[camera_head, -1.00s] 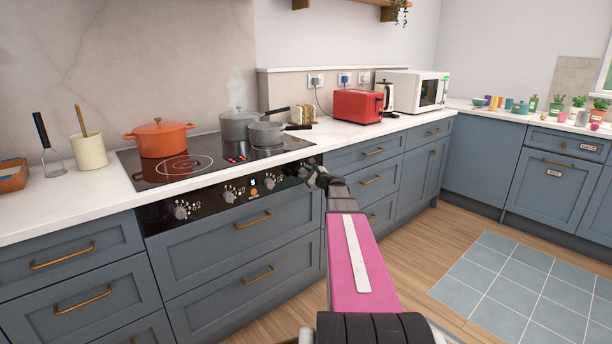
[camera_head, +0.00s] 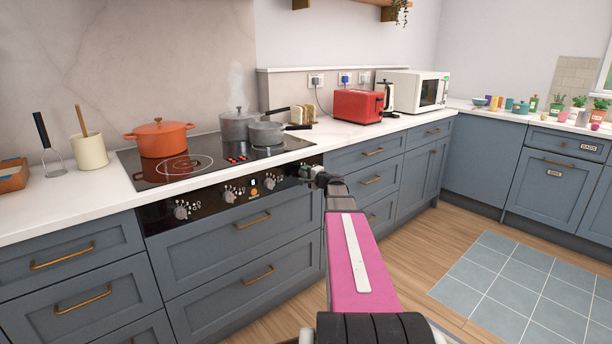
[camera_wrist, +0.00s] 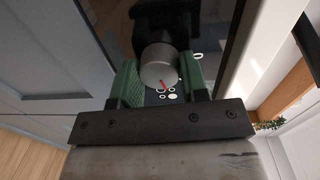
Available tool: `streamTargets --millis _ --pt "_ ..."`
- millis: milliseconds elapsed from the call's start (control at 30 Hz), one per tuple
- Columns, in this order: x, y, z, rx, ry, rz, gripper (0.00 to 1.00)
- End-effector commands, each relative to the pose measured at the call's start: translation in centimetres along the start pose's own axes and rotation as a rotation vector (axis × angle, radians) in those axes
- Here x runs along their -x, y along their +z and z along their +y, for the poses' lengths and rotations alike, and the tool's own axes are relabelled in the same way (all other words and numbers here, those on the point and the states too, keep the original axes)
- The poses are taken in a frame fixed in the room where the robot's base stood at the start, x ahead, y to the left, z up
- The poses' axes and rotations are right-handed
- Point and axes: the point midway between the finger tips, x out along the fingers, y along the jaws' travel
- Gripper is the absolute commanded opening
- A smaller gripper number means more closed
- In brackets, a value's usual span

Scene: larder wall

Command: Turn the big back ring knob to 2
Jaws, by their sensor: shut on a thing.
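The black control panel (camera_head: 205,203) runs along the front of the hob. My gripper (camera_head: 306,173) is at its right end, over the rightmost knob, which it mostly hides in the head view. In the wrist view my gripper (camera_wrist: 158,80) has its green pads on both sides of a round silver knob (camera_wrist: 158,62), shut on it. A red line on the knob's face points toward the lower right in that view. White ring symbols show beside the knob; no numerals can be read. Three other knobs show, the left (camera_head: 181,210), the second (camera_head: 229,194) and the third (camera_head: 272,179).
An orange pot (camera_head: 160,139) stands on the hob (camera_head: 205,150), with a steaming grey pot (camera_head: 237,125) and a grey saucepan (camera_head: 265,134) at the back right. Drawers with brass handles (camera_head: 252,220) lie below the panel. The floor to the right is clear.

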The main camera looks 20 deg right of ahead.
Motion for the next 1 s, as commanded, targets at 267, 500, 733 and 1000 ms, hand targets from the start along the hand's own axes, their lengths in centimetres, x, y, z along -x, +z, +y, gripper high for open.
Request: streamTargets --millis 267,500,733,1000 --pt "0.10 0.11 0.12 0.172 0.006 0.009 0.17" --pt "0.10 0.12 0.14 0.247 0.007 0.013 0.17" --pt "0.10 0.13 0.15 0.267 0.007 0.013 0.17" --pt "0.11 0.14 0.16 0.266 0.007 0.013 0.17"
